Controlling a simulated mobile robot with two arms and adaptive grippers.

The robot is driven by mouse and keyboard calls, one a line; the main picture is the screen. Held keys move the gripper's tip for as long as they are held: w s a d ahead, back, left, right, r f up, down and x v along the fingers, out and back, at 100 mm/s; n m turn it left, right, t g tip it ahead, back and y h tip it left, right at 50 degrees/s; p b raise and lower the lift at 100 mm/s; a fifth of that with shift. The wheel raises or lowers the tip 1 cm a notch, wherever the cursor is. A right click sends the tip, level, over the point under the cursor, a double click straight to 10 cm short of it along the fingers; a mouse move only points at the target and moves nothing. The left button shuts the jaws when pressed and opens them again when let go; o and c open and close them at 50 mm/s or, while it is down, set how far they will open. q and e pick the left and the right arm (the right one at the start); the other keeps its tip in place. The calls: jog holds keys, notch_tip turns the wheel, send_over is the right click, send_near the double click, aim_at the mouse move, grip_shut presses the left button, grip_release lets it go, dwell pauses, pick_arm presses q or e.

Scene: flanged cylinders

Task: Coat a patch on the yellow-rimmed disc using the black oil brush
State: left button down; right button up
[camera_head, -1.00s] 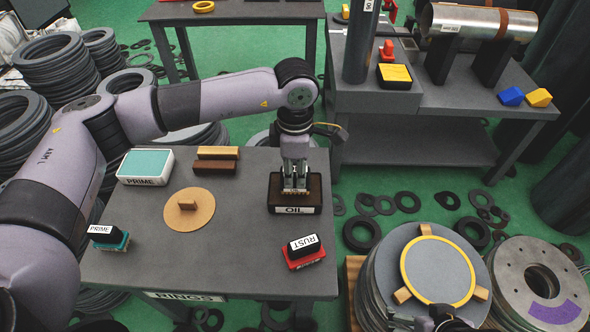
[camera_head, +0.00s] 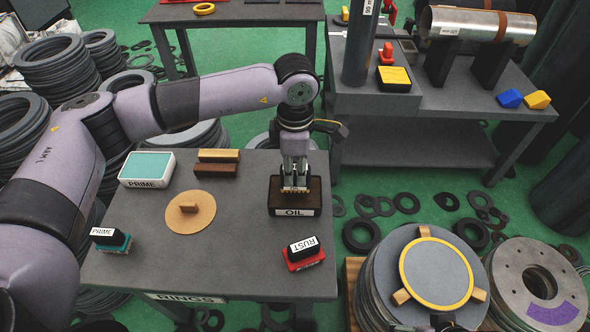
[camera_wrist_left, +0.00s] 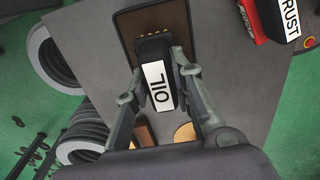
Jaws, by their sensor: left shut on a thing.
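My left gripper (camera_head: 295,178) is shut on the black oil brush (camera_wrist_left: 157,85), whose white OIL label faces the left wrist camera. The brush is upright at the dark brown oil tray (camera_head: 293,212), with its bristle end over or in the tray; exact contact is hard to tell. In the left wrist view the tray (camera_wrist_left: 125,35) lies just beyond the brush. The yellow-rimmed disc (camera_head: 436,270) is grey-faced and rests on the stack of rings at lower right, held between several wooden blocks. My right gripper cannot be made out.
On the table (camera_head: 240,262) are a red RUST brush (camera_head: 303,253), a teal PRIME brush (camera_head: 111,240), a PRIME tray (camera_head: 146,168) and a tan disc (camera_head: 190,212). A holed disc with a purple patch (camera_head: 552,313) lies right of the yellow-rimmed one. Floor with loose rings separates table and stack.

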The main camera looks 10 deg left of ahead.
aim_at(295, 167)
pick_arm(q)
jog(key=shift+r, duration=0.6)
notch_tip(295, 167, up, 2)
jog(key=shift+p, duration=0.7)
jog(key=shift+r+p, duration=0.5)
jog(key=shift+r, duration=0.5)
pick_arm(e)
jog(key=shift+x, duration=2.8)
jog(key=shift+s+a, duration=0.1)
